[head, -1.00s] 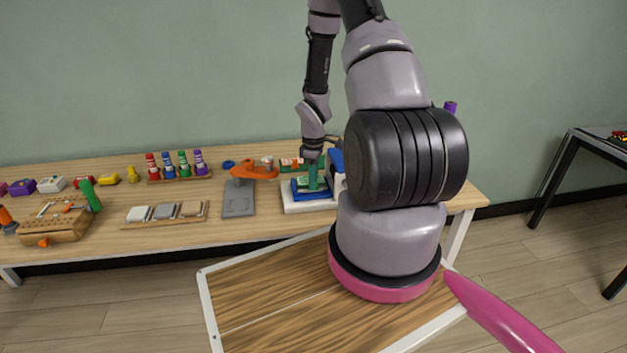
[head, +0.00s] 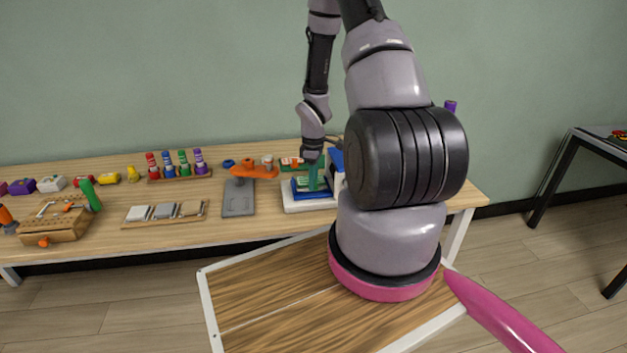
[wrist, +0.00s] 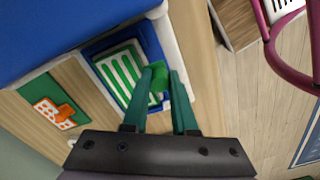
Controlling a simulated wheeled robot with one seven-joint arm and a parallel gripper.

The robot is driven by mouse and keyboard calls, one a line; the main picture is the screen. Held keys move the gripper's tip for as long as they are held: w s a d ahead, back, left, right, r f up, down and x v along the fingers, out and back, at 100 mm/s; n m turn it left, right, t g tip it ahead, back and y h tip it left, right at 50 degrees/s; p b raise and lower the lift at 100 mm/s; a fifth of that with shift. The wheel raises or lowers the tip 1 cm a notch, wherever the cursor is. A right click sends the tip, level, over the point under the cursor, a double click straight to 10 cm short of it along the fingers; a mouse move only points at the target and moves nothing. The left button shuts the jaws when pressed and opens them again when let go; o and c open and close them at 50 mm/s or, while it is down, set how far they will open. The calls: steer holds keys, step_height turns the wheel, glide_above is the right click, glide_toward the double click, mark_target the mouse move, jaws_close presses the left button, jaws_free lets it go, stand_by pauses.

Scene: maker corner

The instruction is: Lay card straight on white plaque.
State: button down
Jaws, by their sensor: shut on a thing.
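The card (wrist: 122,72) is green with white stripes and lies at a blue tray (wrist: 98,46) in the wrist view. In the head view the card (head: 309,182) shows over the blue tray on a white base. My gripper (wrist: 158,75) is shut on a green raised part at the card's right edge, and my fingers partly hide it. In the head view my gripper (head: 313,172) points down over the card. I cannot tell whether the card touches the tray. A white plaque (head: 138,213) lies at the left end of a wooden holder, left of my gripper.
Grey and tan plaques (head: 190,208) share that holder. A large blue body (wrist: 60,30) rises close beside my gripper. Several coloured bottles (head: 176,166) stand behind.

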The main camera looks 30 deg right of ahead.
steer(key=shift+f, duration=0.3)
steer(key=c, duration=0.6)
jaws_free()
